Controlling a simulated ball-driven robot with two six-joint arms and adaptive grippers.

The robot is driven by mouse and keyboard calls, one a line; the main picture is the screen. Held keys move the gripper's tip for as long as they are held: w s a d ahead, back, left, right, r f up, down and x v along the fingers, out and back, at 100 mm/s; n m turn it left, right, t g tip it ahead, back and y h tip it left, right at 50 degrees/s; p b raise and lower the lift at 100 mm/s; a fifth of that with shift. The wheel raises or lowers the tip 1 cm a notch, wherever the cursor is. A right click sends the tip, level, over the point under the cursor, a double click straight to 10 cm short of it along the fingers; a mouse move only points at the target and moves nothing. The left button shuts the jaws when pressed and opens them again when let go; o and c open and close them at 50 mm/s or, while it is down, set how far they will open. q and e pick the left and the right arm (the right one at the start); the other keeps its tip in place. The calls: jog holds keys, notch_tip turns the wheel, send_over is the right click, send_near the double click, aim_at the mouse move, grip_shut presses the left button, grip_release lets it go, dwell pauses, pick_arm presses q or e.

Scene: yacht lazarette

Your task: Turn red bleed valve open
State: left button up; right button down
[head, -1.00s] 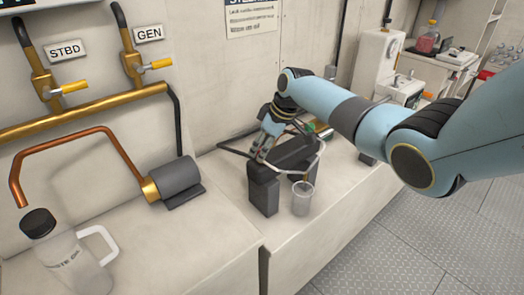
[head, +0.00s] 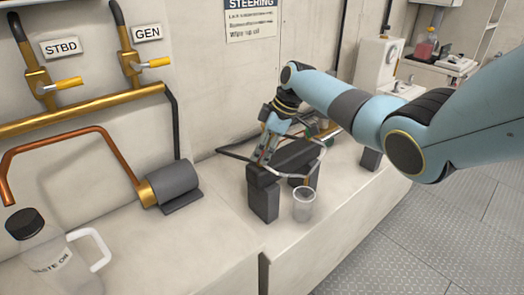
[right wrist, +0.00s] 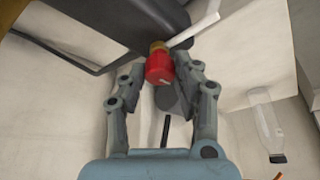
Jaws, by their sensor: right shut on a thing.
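The red bleed valve (right wrist: 159,68) is a small red knob with a brass collar, seen in the right wrist view beside a dark cylinder body (right wrist: 120,22). My right gripper (right wrist: 160,75) is shut on the red knob, with a finger on each side of it. In the head view, my right gripper (head: 263,158) reaches down at the near end of the dark cylinder (head: 298,155) on its bench mount. There the knob is hidden by the gripper. A clear cup (head: 304,204) stands on the bench just below. My left gripper is in neither view.
A pale rod (head: 318,165) runs close around the cylinder. The waste oil jug (head: 55,255) stands at the front left, near a grey motor-like cylinder (head: 170,183). Brass valves with yellow handles (head: 62,84) are on the left wall. The bench front is mostly clear.

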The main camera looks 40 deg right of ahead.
jog(key=c, duration=1)
grip_release()
jog(key=shift+d+r, duration=0.1)
jog(key=shift+r, duration=0.15)
jog(key=v, duration=1.1)
jog(key=shift+s+d+r, duration=0.1)
jog(key=shift+s+r, duration=0.05)
jog(key=shift+r, duration=0.05)
